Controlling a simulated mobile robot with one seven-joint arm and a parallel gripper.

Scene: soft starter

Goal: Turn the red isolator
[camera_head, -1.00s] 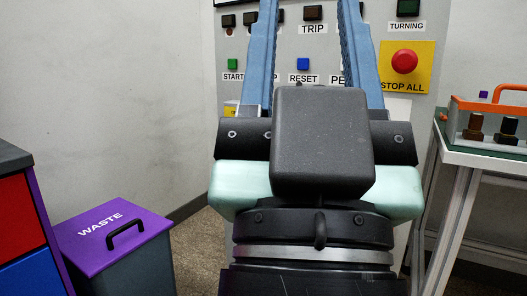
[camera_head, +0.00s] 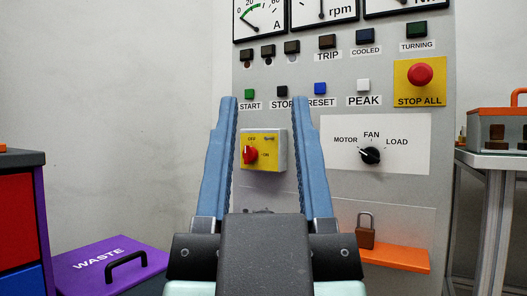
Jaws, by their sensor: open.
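The red isolator (camera_head: 250,154) is a red rotary handle on a yellow plate, on a small grey box on the front of the grey panel (camera_head: 390,195). Labels beside the handle are too small to read surely, though one looks like "ON". My gripper (camera_head: 264,100) is open, its two blue fingers spread and pointing toward the panel. In the picture the isolator lies between the fingers, nearer the left one. Nothing is between the fingers, and I see no contact with the handle.
A black selector knob (camera_head: 370,155) and a red STOP ALL button (camera_head: 420,75) are to the right. Small buttons run above. A padlock (camera_head: 366,231) stands over an orange shelf (camera_head: 395,259). A purple WASTE bin (camera_head: 100,265) is lower left; a side table (camera_head: 490,165) is right.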

